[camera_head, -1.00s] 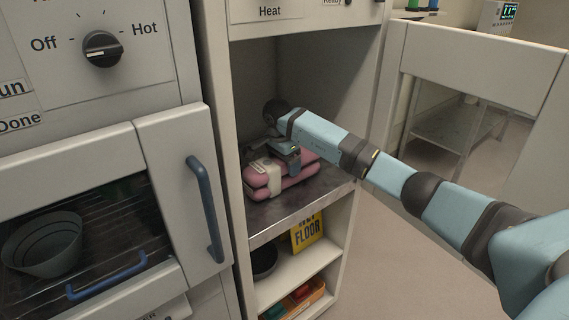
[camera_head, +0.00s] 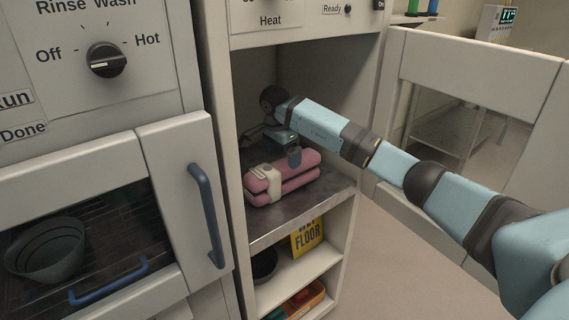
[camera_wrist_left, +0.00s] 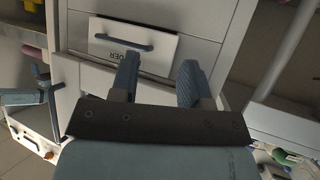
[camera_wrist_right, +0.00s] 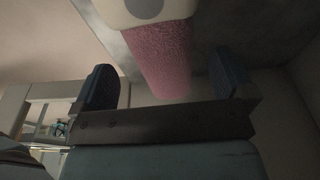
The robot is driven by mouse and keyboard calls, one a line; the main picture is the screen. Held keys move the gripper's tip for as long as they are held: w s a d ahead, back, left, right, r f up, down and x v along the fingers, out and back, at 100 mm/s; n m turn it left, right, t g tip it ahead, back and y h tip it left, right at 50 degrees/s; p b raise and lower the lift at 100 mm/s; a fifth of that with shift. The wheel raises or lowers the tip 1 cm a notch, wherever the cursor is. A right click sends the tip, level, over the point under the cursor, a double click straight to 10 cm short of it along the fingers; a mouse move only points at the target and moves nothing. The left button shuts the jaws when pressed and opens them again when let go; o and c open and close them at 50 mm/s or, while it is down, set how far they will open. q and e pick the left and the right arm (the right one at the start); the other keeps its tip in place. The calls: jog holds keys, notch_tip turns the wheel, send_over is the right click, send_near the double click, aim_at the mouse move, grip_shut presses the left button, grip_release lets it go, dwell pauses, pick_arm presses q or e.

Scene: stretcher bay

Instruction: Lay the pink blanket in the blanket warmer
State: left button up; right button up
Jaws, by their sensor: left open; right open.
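The pink blanket (camera_head: 300,179), folded and held by a pale band, lies on the metal floor of the blanket warmer (camera_head: 270,224), whose door (camera_head: 466,63) stands open at the right. My right gripper (camera_head: 286,151) is inside the warmer, just above and behind the blanket. In the right wrist view the right gripper (camera_wrist_right: 168,85) is open, with the blanket (camera_wrist_right: 157,65) beyond its fingers and apart from them. My left gripper (camera_wrist_left: 158,78) is open and empty in the left wrist view, facing a drawer front. It is not in the head view.
A washer (camera_head: 100,200) with a blue handle and a grey basin (camera_head: 47,248) inside stands at the left. Below the warmer, shelves hold a yellow floor sign (camera_head: 307,238), a dark round item (camera_head: 264,264) and an orange bin (camera_head: 306,300). Open floor lies at the right.

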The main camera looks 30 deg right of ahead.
jog(key=r, duration=0.4)
jog(key=a+r, duration=0.1)
jog(key=r, duration=0.2)
jog(key=shift+p, duration=0.35)
jog(key=shift+f, duration=0.15)
